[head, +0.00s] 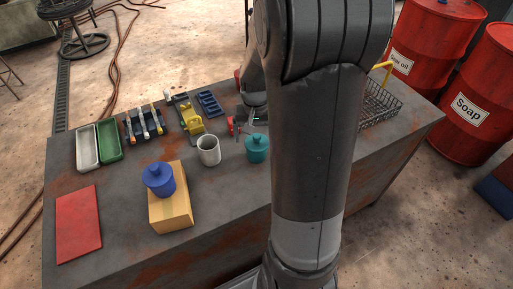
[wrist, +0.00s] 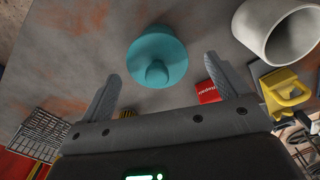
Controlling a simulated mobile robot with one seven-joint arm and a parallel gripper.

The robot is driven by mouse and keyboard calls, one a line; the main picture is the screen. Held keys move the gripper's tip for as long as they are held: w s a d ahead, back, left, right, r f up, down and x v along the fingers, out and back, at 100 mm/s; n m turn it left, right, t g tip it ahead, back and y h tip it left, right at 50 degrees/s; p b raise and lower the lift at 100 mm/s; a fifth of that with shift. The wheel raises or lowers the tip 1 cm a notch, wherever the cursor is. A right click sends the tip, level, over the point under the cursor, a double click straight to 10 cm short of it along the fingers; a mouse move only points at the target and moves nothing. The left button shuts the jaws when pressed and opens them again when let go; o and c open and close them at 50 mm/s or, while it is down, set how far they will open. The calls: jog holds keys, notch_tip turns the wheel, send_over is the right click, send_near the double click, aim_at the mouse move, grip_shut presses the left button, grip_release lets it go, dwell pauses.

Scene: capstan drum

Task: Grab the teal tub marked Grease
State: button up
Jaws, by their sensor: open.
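The teal tub (head: 257,148) stands upright on the grey, rust-marked table (head: 225,182), just left of my arm in the head view. It has a lidded top with a round knob. No Grease label can be read in either view. In the wrist view the teal tub (wrist: 157,57) lies ahead of my gripper (wrist: 163,68), roughly between the two spread fingertips. My gripper is open and empty. Whether the fingers are level with the tub cannot be told. In the head view my arm hides part of the table.
A white cup (head: 208,150) stands close left of the tub. A blue tub (head: 158,179) sits on a yellow box (head: 170,207). A wire basket (head: 379,106) is at the right. A small red box (wrist: 208,92) lies near one finger. Red barrels (head: 474,106) stand beyond the table.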

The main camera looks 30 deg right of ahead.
aim_at(257, 144)
notch_tip(257, 144, down, 5)
jog(key=shift+s+d+f, duration=0.1)
jog(key=shift+d+f, duration=0.05)
jog(key=shift+c, duration=0.5)
jog(key=c, duration=1.2)
jog(key=shift+o, duration=0.2)
